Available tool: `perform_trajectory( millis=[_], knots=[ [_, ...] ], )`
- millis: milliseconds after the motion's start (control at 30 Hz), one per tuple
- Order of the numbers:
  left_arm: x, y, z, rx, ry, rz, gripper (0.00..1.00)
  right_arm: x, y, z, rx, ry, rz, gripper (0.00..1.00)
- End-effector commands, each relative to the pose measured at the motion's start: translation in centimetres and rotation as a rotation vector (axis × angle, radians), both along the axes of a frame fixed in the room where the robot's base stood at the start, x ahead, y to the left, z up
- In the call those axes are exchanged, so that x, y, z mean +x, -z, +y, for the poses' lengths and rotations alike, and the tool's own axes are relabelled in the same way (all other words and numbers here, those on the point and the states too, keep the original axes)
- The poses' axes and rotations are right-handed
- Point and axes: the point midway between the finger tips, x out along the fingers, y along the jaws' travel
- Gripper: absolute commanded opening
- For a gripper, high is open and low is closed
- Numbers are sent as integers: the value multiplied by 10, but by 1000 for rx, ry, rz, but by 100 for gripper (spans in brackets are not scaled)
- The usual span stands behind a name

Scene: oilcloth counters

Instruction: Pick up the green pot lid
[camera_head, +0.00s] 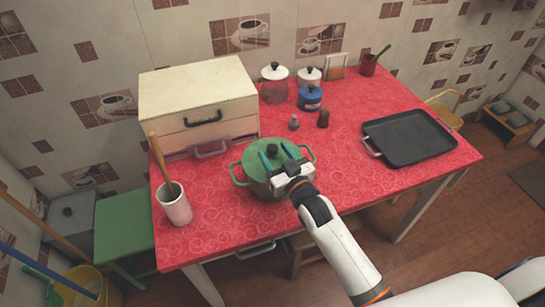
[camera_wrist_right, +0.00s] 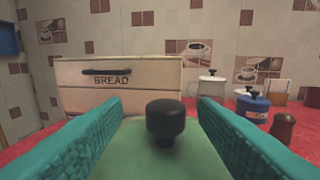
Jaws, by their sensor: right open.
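The green pot lid (camera_head: 257,159) sits on a green-handled pot (camera_head: 237,178) near the front of the red counter. Its black knob (camera_head: 272,150) stands up in the middle. My right gripper (camera_head: 276,158) is over the lid with its two teal fingers open. In the right wrist view the knob (camera_wrist_right: 166,120) is between the open fingers (camera_wrist_right: 163,122), apart from both, with the green lid (camera_wrist_right: 150,165) below. My left gripper is not in view.
A cream bread box (camera_head: 197,97) stands behind on the left. Canisters (camera_head: 274,85) and small shakers (camera_head: 323,118) stand behind the pot. A black tray (camera_head: 410,137) lies at right, a utensil crock (camera_head: 175,206) at front left. Counter between pot and tray is clear.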

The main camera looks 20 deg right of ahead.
Motion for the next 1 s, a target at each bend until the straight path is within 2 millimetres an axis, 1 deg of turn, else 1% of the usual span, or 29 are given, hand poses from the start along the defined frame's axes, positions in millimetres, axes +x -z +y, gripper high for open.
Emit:
perform_trajectory(
  millis=[67, 200, 300, 400, 567, 600, 667, 900, 933, 1000],
  knots=[
    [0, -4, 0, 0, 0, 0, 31, 12, -2, 0, -1, 0, -2, 54],
    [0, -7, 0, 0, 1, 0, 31, 33, 0, 1, 0, 0, -1, 54],
    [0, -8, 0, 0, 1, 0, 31, 43, 0, 3, 1, 0, -1, 54],
    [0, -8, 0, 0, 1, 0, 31, 47, 1, 4, 1, 0, 0, 54],
    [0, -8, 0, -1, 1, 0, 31, 47, 2, 4, 1, 0, 0, 54],
    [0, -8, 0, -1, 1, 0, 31, 47, 1, 4, 0, 0, 0, 52],
    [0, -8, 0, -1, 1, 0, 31, 47, 1, 4, 0, 0, 0, 42],
    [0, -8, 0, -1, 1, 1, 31, 47, 2, 4, 0, 0, 0, 3],
    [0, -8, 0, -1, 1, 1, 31, 47, 1, 4, 0, -1, -2, 0],
    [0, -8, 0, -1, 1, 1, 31, 47, 1, 4, 0, -1, -2, 0]
  ],
)
